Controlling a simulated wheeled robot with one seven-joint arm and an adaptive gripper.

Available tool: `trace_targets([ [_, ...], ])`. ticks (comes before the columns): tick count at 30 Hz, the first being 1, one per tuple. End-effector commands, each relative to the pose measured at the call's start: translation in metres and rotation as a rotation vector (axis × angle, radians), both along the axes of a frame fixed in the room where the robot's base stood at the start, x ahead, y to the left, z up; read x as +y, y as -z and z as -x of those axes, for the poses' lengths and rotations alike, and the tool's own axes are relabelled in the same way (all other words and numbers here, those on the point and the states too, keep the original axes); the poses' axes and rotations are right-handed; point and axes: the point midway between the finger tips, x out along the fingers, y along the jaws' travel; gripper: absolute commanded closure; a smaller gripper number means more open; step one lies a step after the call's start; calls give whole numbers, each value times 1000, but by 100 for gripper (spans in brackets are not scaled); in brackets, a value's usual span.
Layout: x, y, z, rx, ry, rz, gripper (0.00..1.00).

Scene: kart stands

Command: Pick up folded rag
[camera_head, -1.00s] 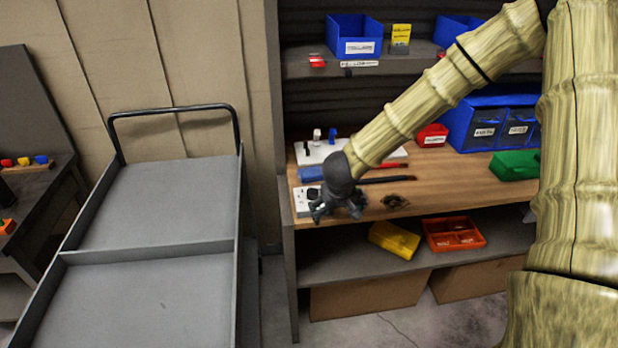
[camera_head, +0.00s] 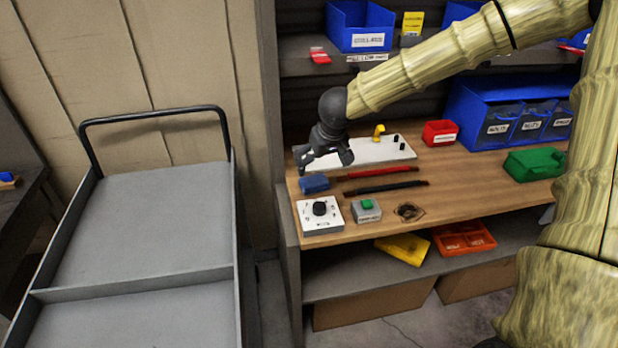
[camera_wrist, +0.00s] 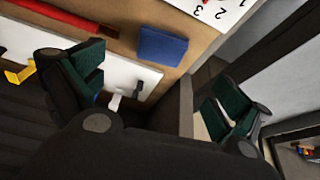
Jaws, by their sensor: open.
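The folded rag (camera_head: 314,183) is a small blue block-like bundle lying on the wooden bench top near its left edge. It also shows in the wrist view (camera_wrist: 162,46), flat on the wood beside the white panel. My gripper (camera_head: 324,163) is open and empty. It is above the white panel, just behind and above the rag. In the wrist view, my gripper's (camera_wrist: 160,92) green-padded fingers are spread wide, with the rag beyond the gap and not between the pads.
A white panel (camera_head: 378,151) with a yellow tap lies behind the rag. Red (camera_head: 382,173) and black (camera_head: 386,187) rods lie to its right. A white dial box (camera_head: 320,214) and a green-button box (camera_head: 366,210) stand in front. A grey cart (camera_head: 150,225) stands left of the bench.

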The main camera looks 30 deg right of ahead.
Motion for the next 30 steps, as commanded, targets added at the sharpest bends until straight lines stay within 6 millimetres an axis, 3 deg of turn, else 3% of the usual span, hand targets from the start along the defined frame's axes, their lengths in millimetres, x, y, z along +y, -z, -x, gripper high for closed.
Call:
trace_targets([
  [12,2,39,-17,2,-6,1,0],
  [30,-4,72,-31,2,-2,0,0],
])
